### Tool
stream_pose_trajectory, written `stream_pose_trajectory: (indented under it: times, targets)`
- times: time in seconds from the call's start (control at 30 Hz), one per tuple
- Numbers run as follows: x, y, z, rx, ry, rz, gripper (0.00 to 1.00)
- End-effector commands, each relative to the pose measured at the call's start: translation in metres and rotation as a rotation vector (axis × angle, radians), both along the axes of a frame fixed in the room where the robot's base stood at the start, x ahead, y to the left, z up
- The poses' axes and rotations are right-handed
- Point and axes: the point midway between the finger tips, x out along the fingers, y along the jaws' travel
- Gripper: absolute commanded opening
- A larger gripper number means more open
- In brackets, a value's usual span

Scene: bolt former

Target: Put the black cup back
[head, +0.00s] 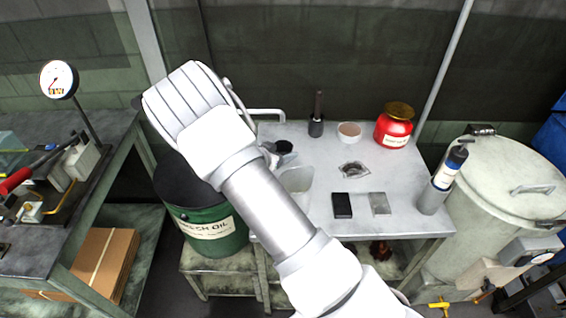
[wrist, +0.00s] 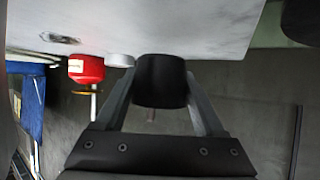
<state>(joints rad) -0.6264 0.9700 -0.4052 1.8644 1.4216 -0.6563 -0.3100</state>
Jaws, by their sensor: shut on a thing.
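The black cup (head: 285,146) is at the left back part of the grey table, just right of my wrist in the head view. My gripper (head: 272,151) is mostly hidden behind my arm there. In the wrist view, which is upside down, the cup (wrist: 162,82) sits between the two fingers of my gripper (wrist: 163,72), which is shut on it. I cannot tell whether the cup touches the table.
A green oil drum (head: 212,235) stands left.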

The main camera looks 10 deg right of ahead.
Motion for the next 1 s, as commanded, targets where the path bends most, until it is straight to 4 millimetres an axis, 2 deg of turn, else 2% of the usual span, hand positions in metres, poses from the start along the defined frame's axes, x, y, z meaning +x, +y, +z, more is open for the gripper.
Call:
stream_pose_trajectory:
  times: [0.33,0.73,0.77,0.9,1.0]
  targets:
    - [0.000,0.000,-0.038,-0.001,0.001,0.000,0.07]
    - [0.000,0.000,-0.044,-0.001,-0.001,0.000,0.07]
    - [0.000,0.000,-0.043,-0.001,-0.001,0.000,0.75]
    - [0.000,0.000,-0.043,0.000,0.000,0.000,1.00]
    - [0.000,0.000,-0.043,0.000,0.000,0.000,1.00]
